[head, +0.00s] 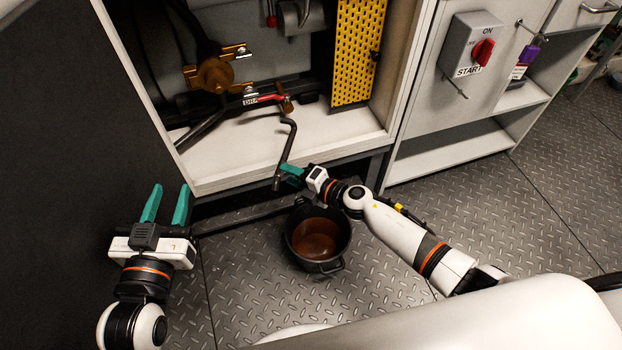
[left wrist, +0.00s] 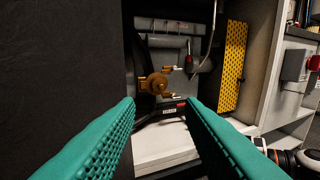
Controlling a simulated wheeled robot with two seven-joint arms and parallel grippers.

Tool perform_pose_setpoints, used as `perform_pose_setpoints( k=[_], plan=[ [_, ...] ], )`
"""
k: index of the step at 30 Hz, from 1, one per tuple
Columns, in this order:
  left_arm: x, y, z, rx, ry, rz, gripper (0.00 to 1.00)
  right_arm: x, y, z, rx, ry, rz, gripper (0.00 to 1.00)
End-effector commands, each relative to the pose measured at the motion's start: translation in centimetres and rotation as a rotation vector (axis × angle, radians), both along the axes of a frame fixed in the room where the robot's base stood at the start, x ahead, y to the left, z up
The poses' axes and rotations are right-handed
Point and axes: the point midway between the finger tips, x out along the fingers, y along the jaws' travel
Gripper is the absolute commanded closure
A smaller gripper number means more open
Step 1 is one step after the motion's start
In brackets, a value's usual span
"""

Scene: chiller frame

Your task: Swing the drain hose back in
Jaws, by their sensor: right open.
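The dark drain hose (head: 290,136) hangs in the head view from the drain valve with a red handle (head: 264,98), out over the cabinet's front sill. Its lower end is beside the green fingers of my right gripper (head: 284,176), above the bucket's back left. My right gripper is open at the hose; whether it touches it I cannot tell. My left gripper (head: 165,205) is open and empty at the left, apart from the hose. In the left wrist view its two green fingers (left wrist: 160,110) are spread, facing the cabinet.
A black bucket (head: 343,232) with brown liquid stands on the metal floor below the hose. A yellow perforated guard (head: 355,50) and a brass valve (head: 212,75) are inside the open cabinet. A switch box with a red knob (head: 484,52) is at the right. Floor at the right is clear.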

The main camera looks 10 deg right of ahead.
Motion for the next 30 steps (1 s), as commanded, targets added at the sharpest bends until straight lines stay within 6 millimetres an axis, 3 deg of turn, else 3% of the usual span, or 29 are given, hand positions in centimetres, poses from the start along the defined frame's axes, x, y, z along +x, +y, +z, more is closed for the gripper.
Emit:
perform_pose_setpoints(
  k=[10,23,24,30],
  plan=[
    [-1.6,1.2,-4.7,0.078,0.313,0.02,0.65,-3.5,-3.1,1.2,0.001,0.002,-0.001,0.56],
    [-2.1,1.5,-5.8,0.094,0.382,0.024,0.65,-4.3,-3.7,1.4,0.0,0.0,0.0,0.56],
    [-2.1,1.5,-5.8,0.094,0.382,0.024,0.65,-4.3,-3.8,1.4,0.0,0.0,0.0,0.58],
    [-1.5,1.2,-5.1,0.077,0.305,0.02,0.65,-3.9,-3.8,1.9,-0.035,-0.052,0.04,0.91]
  ],
)
